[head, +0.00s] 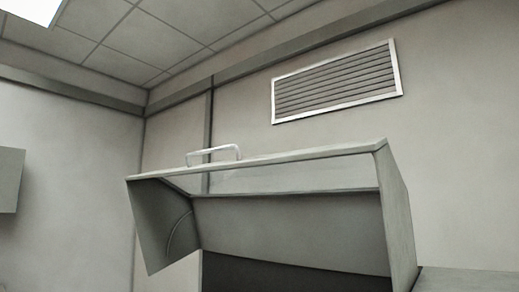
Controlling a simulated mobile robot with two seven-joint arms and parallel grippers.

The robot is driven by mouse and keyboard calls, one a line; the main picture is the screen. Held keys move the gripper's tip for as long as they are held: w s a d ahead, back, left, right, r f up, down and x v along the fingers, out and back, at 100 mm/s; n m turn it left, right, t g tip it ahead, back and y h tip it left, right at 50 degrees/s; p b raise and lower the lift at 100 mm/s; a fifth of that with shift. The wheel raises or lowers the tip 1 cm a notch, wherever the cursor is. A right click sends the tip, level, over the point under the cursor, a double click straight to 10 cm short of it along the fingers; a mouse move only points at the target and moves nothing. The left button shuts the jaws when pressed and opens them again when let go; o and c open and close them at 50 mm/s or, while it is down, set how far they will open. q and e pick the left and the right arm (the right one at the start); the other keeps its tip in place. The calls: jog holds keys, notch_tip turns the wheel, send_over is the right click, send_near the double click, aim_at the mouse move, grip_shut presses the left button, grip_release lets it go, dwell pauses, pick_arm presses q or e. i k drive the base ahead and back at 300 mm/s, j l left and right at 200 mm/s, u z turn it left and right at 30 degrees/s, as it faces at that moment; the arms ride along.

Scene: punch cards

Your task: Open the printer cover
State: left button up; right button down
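The printer cover (399,215) is a grey hood in the lower middle of the head view. It stands tilted up, with its front lifted and its hollow inside facing me. A pale handle (213,148) sits on its upper edge, left of the middle, and nothing holds it. A see-through strip runs below that edge. A dark area shows under the hood at the bottom of the picture. The rest of the printer is cut off below the frame. Neither of my grippers is in view.
A louvred vent (336,82) is on the wall above the cover. A grey box-like thing (10,180) is cut off at the left edge. A flat grey surface (468,281) shows at the bottom right. The space left of the cover looks clear.

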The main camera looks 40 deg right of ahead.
aim_at(368, 231)
jog(key=i+z, duration=0.1)
jog(key=z, duration=0.35)
jog(key=j+z, duration=0.1)
jog(key=z, duration=0.35)
jog(key=i+j+z, duration=0.1)
jog(key=z, duration=0.35)
jog(key=i+j+z, duration=0.1)
jog(key=j+z, duration=1.05)
jog(key=j, duration=0.65)
jog(key=k+j+z, duration=0.1)
jog(key=j, duration=0.85)
